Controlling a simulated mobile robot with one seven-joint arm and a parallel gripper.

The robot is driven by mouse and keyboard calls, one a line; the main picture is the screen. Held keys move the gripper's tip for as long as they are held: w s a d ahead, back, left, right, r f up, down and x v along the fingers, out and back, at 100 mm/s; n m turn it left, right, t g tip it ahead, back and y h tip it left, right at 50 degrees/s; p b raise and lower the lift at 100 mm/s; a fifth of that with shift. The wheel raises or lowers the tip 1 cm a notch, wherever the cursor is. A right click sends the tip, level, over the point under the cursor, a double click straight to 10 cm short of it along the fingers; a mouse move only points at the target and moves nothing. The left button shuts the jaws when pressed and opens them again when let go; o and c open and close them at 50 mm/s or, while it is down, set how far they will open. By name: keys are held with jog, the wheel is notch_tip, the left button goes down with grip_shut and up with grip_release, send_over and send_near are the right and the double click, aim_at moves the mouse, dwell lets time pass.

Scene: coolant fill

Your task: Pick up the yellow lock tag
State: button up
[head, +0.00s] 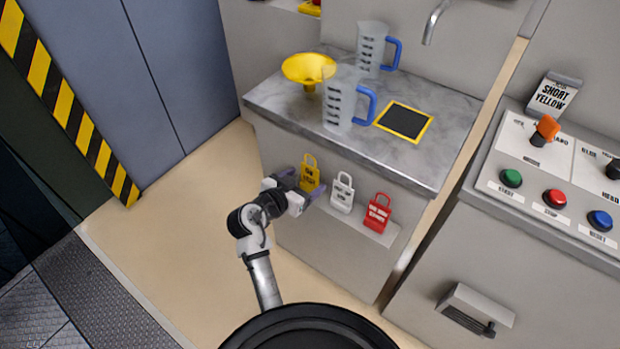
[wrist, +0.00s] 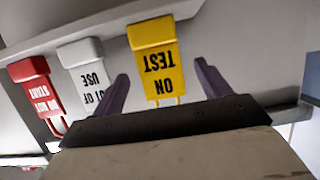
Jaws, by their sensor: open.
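In the wrist view the yellow tag (wrist: 155,60) reads "ON TEST" upside down and lies between my fingers. My gripper (head: 300,190) is at the tag, with a purple finger on each side. It also shows in the wrist view (wrist: 160,82), open, with a gap between each finger and the tag. The tag's shackle is partly hidden behind the gripper body in the wrist view.
Above, the counter (head: 290,105) holds a yellow funnel (head: 308,70) and two measuring jugs. A control panel (head: 555,185) stands at the right. Floor is clear at the left.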

jog(key=shift+w+d+f, duration=0.25)
jog(key=shift+w, duration=0.15)
jog(key=c, duration=1.1)
jog(key=shift+o, duration=0.2)
jog(key=shift+r, duration=0.15)
